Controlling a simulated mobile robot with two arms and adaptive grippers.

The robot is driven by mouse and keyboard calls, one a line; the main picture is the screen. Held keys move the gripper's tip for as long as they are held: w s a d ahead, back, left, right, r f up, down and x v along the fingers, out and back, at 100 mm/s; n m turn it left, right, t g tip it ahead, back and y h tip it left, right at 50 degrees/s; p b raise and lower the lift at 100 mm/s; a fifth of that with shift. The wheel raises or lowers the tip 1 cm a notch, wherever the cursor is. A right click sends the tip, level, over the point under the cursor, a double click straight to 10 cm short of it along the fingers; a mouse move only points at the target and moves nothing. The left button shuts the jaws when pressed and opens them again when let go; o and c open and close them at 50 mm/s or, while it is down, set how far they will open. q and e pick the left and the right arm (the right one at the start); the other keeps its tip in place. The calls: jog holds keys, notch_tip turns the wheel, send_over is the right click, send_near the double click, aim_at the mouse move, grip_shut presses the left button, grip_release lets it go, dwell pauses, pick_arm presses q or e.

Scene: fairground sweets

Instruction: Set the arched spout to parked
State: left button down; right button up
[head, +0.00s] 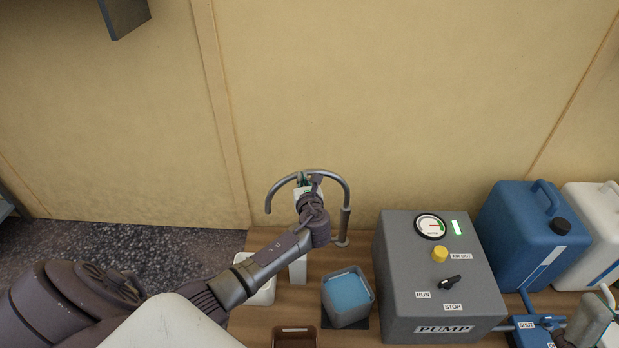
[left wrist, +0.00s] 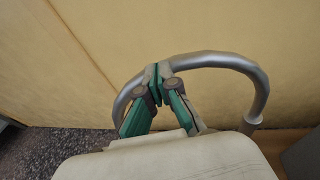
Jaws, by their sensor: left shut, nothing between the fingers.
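The arched spout (head: 347,190) is a grey metal tube rising from a post at the table's back edge and curving left. Its free end points down at the left, over the edge of the table. It also shows in the left wrist view (left wrist: 215,60). My left gripper (head: 303,179) is at the top of the arch, its fingertips shut and empty. In the left wrist view the green-padded fingertips (left wrist: 158,76) overlap the tube; I cannot tell whether they touch it. My left arm hides part of the table below the arch.
A grey pump box (head: 395,270) with gauge, yellow button and switch stands right of the spout. A grey container with blue contents (head: 347,285) and a brown box (head: 295,332) stand in front. Blue (head: 515,235) and white (head: 590,215) jugs stand far right. The wall is close behind.

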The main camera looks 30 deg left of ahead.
pick_arm(q)
jog(key=shift+w+a+f+m+t+h+p, duration=0.1)
jog(key=shift+w+a+m+t+h+p, duration=0.15)
jog(key=shift+w+a+m+t+h, duration=0.25)
jog(key=shift+w+a+m+t+h+p, duration=0.2)
jog(key=shift+w+a+m+h+p, duration=0.15)
jog(key=shift+w+a, duration=0.3)
jog(key=shift+a, duration=0.25)
pick_arm(e)
jog(key=w+f+g+h, duration=0.1)
jog(key=w+f+g, duration=0.2)
jog(key=w+g, duration=0.1)
jog(key=shift+w+a, duration=0.4)
jog(key=shift+w, duration=0.25)
pick_arm(q)
jog(key=shift+a, duration=0.1)
pick_arm(e)
jog(key=shift+h, duration=0.3)
